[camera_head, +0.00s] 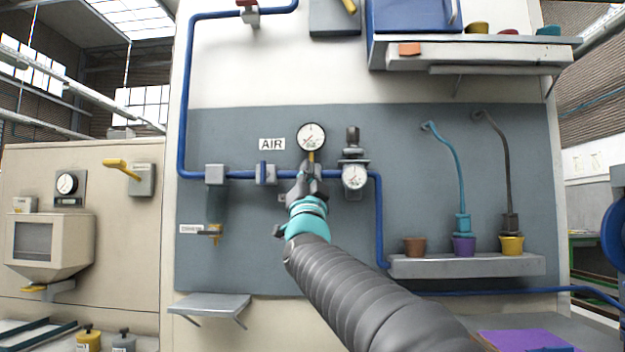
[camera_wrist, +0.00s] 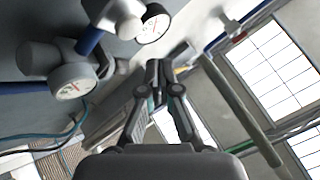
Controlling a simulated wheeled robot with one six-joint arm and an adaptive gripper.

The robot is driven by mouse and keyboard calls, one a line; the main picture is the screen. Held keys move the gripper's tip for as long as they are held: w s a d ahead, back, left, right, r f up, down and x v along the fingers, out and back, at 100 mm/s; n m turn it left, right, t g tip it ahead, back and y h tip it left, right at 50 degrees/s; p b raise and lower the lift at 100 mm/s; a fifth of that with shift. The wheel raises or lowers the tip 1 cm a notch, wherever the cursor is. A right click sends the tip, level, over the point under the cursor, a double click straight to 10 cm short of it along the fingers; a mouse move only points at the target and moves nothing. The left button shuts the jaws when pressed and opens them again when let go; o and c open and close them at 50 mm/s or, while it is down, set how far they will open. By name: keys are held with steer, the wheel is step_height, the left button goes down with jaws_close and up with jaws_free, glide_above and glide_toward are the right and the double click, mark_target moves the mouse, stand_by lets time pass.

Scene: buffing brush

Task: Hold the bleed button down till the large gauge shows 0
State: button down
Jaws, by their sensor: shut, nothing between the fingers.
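The large round gauge (camera_head: 311,137) stands above the blue air pipe, right of the AIR label. Its needle is too small to read surely. My gripper (camera_head: 307,172) is just below the gauge, in front of the pipe. In the wrist view my gripper (camera_wrist: 163,72) has its fingers together, with nothing seen between them. The large gauge also shows in the wrist view (camera_wrist: 154,25), seen at a slant. I cannot make out the bleed button; my gripper covers the pipe below the gauge. I cannot tell whether the fingertips touch anything.
A regulator with a smaller gauge (camera_head: 354,177) stands close right of my gripper. A grey shelf (camera_head: 470,265) with pots is at lower right, and an empty small shelf (camera_head: 210,305) at lower left.

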steer(key=shift+s+b, duration=0.55)
steer(key=shift+s, duration=0.65)
